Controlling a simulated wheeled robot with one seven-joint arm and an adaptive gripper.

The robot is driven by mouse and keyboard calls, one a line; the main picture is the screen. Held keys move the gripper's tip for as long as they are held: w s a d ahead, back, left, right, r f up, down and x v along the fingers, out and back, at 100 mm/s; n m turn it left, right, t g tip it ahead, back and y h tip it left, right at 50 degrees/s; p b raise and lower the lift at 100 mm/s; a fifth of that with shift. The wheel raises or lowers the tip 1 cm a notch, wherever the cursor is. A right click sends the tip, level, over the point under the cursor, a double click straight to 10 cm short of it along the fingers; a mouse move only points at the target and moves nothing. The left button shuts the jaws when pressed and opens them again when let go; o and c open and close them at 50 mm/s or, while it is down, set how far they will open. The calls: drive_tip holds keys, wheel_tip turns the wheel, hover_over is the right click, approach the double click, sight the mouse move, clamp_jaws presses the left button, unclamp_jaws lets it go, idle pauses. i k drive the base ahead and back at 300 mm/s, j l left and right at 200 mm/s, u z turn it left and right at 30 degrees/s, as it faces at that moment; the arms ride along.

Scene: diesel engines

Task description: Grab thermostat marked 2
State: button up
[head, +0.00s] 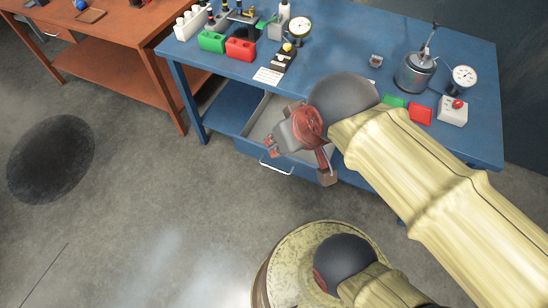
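My gripper (298,161) hangs over the open drawer at the front of the blue workbench. Its two fingers are spread apart, and I see nothing between them. No thermostat with a readable 2 shows. A small grey and reddish part (376,61) lies alone on the bench top behind my arm; I cannot tell whether it is a thermostat, and any mark is too small to read. My arm and gripper hide part of the drawer's inside and of the bench top.
The blue workbench (345,52) has an open drawer (262,122). On it stand green (212,42) and red (241,49) blocks, a gauge (300,27), a metal pot (414,75), another gauge (463,77) and a red button box (453,110). An orange bench (110,50) stands left. The floor in front is clear.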

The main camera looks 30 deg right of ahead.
sight(424, 56)
drive_tip(key=z, duration=1.85)
drive_tip(key=i+l+z, duration=0.1)
drive_tip(key=i+z, duration=0.15)
drive_tip(key=z, duration=0.2)
drive_tip(key=i+z, duration=0.25)
drive_tip(key=z, duration=0.25)
